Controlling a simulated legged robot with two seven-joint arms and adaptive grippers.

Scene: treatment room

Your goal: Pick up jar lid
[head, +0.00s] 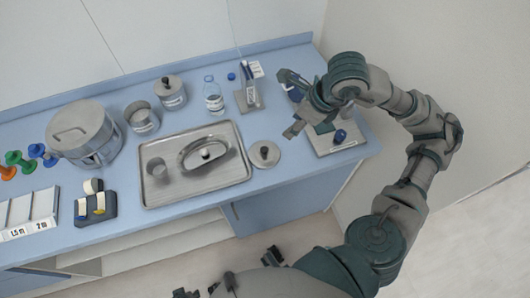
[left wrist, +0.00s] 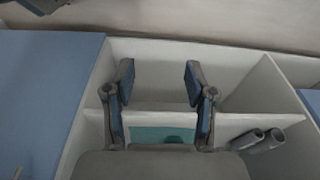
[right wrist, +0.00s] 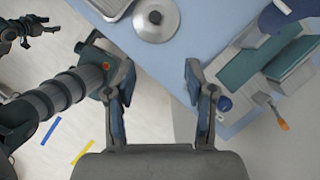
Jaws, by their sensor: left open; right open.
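The jar lid (head: 265,153), a round grey metal disc with a dark knob, lies flat on the blue counter right of the metal tray. It also shows at the top of the right wrist view (right wrist: 152,30), ahead of the fingers. An open metal jar (head: 143,120) stands behind the tray. My right gripper (head: 289,104) is open and empty, above the counter to the right of and behind the lid, apart from it. It also shows in the right wrist view (right wrist: 160,75). My left gripper (left wrist: 160,75) is open and empty, over the shelves below the counter's front.
The metal tray (head: 151,193) holds a cup and a knobbed oval lidded dish. A lidded jar (head: 170,93), a bottle (head: 213,98) and a large pot (head: 85,135) stand behind and left. A small board (head: 338,146) with blue parts lies beneath the right arm.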

